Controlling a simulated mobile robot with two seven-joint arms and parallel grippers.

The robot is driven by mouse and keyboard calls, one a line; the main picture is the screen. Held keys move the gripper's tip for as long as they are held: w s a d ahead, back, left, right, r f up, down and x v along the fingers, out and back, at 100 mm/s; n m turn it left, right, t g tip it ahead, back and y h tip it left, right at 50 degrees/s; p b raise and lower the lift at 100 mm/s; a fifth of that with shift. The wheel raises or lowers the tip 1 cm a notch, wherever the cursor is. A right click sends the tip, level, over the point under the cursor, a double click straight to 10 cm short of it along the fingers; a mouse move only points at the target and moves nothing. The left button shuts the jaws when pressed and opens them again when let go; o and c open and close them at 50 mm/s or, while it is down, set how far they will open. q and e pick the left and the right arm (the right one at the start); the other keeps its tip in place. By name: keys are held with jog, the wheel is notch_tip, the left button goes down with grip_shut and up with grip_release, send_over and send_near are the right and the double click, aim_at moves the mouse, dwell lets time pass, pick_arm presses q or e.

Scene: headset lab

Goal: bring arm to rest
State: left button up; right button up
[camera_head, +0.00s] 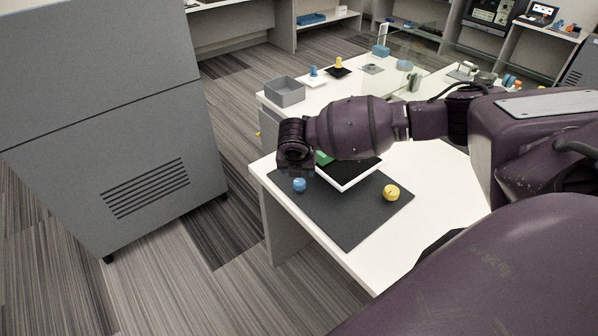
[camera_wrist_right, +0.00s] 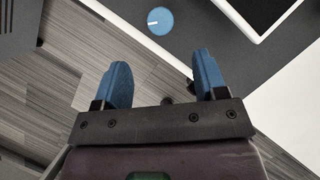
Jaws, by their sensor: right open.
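My right arm reaches in from the right in the head view and ends in a dark gripper (camera_head: 295,155) above the left edge of the table. In the right wrist view my right gripper (camera_wrist_right: 162,75) has its two blue fingers spread wide with nothing between them. A small blue round object (camera_head: 299,185) sits on the dark mat (camera_head: 345,225) below the gripper. It also shows in the wrist view (camera_wrist_right: 159,20), beyond the fingertips and apart from them, with a white mark on top. My left gripper is not in view.
A white-rimmed tray (camera_head: 346,186) with a green item (camera_head: 323,158) lies partly under my arm. A yellow round object (camera_head: 391,192) is on the mat's right side. A grey bin (camera_head: 285,91) stands behind. A tall grey cabinet (camera_head: 100,110) stands left, with open floor between.

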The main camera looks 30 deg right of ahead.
jog(key=shift+s+a+r, duration=0.1)
jog(key=shift+s+r, duration=0.05)
jog(key=shift+r, duration=0.2)
dwell(0.4)
